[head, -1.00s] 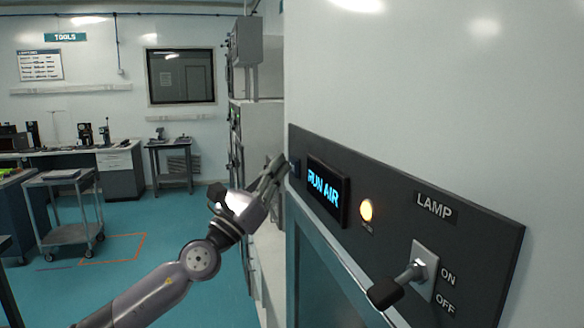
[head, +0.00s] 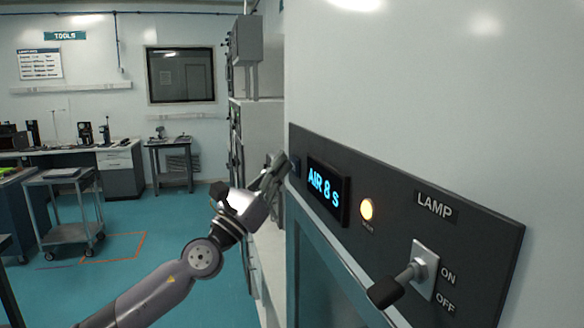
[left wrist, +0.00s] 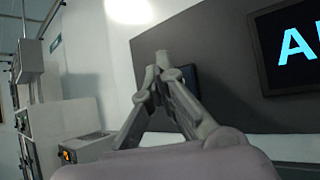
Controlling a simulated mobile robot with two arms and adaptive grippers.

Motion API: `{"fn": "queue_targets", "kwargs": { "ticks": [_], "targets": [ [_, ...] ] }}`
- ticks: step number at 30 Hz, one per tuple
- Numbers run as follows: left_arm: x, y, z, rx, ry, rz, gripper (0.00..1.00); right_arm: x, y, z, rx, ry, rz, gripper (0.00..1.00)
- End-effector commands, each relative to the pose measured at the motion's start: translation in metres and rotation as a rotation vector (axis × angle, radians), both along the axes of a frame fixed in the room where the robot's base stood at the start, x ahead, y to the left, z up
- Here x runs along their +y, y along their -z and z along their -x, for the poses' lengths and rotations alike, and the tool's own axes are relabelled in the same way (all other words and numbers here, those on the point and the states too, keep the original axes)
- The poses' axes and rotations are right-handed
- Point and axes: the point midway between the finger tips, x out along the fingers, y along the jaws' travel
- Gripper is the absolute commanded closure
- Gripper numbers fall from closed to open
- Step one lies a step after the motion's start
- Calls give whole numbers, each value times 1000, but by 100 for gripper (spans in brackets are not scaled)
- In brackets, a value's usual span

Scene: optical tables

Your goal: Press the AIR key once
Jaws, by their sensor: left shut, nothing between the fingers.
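The dark control panel (head: 395,212) runs along the wall at the right in the head view. The AIR key (head: 295,168) is a small dark blue block at the panel's far left end. It also shows in the left wrist view (left wrist: 188,76), partly hidden behind the fingers. My left gripper (head: 279,160) is shut and empty, its fingertips close to the key. I cannot tell whether they touch it. My right gripper is not in view.
A lit round lamp (head: 367,209) and a LAMP toggle switch (head: 410,278) with ON and OFF marks sit right of the display. Grey cabinets (head: 262,125) stand behind my left gripper. A trolley (head: 65,205) and benches stand at the far left, with open floor between.

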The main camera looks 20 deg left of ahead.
Motion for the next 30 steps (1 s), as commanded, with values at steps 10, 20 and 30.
{"fn": "queue_targets", "kwargs": {
  "ticks": [10,20,30],
  "targets": [
    [10,1,8,0,1,-1,100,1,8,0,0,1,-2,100],
    [16,3,12,0,-1,-1,100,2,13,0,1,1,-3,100],
    [43,5,32,0,-3,-2,100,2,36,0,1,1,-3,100]
  ]
}}
